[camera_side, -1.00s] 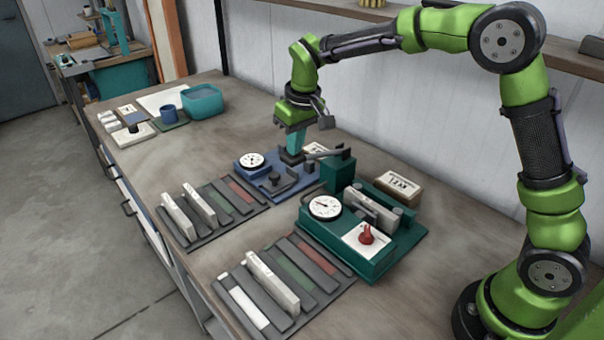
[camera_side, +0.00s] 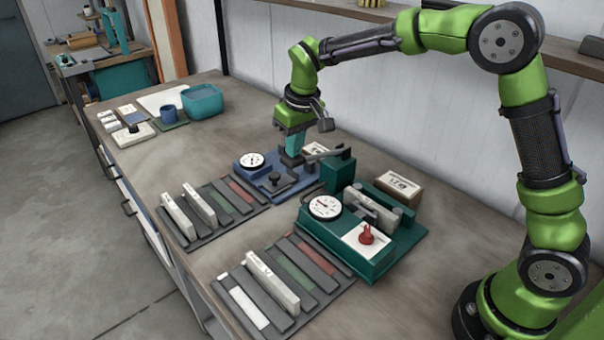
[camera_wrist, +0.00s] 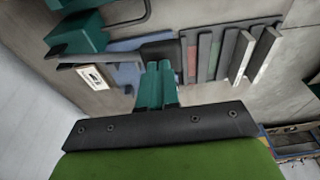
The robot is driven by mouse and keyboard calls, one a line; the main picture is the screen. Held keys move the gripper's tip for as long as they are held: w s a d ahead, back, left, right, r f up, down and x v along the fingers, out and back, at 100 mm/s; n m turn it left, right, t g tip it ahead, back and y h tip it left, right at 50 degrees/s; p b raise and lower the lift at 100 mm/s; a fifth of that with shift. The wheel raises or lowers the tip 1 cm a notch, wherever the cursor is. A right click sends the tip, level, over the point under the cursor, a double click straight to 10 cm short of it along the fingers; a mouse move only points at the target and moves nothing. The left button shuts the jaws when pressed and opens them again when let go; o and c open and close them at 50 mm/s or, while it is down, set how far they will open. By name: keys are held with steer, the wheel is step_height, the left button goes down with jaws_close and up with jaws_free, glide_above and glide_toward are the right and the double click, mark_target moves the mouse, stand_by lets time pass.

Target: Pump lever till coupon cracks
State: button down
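A green press (camera_side: 345,250) carries a white dial gauge (camera_side: 325,207), a red knob (camera_side: 367,234) and a pale coupon (camera_side: 372,212) between dark supports. I cannot make out a clear crack in it. My gripper (camera_side: 294,158) points down at the dark lever end beside the blue fixture. In the wrist view the teal fingers (camera_wrist: 158,82) are together, their tips at a dark pad (camera_wrist: 160,50). I cannot tell whether they touch it.
A blue fixture (camera_side: 285,183) with its own dial sits left of the pump. Two racks of bars (camera_side: 225,228) (camera_side: 300,300) lie in front. A labelled box (camera_side: 399,188) stands behind the press. A teal bin (camera_side: 202,101) is at the far end.

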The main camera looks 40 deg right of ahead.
mark_target(296, 160)
steer(key=shift+s+x, duration=0.2)
steer(key=shift+x, duration=0.85)
steer(key=shift+s+x, duration=0.25)
steer(key=shift+x, duration=0.75)
steer(key=shift+w+v, duration=0.2)
steer(key=shift+v, duration=0.8)
steer(key=shift+w+v, duration=0.2)
steer(key=shift+v, duration=0.8)
steer(key=shift+w+v, duration=0.25)
steer(key=shift+v, duration=0.8)
steer(key=shift+r, duration=0.1)
steer(key=shift+s+x, duration=0.2)
steer(key=shift+x, duration=0.85)
steer(key=shift+s+x, duration=0.25)
steer(key=shift+x, duration=0.85)
steer(key=shift+s+x, duration=0.2)
steer(key=shift+x, duration=0.85)
steer(key=shift+w+v, duration=0.2)
steer(key=shift+v, duration=0.85)
steer(key=shift+w+v, duration=0.25)
steer(key=shift+v, duration=0.75)
steer(key=shift+w+v, duration=0.2)
steer(key=shift+v, duration=0.85)
steer(key=shift+r, duration=0.2)
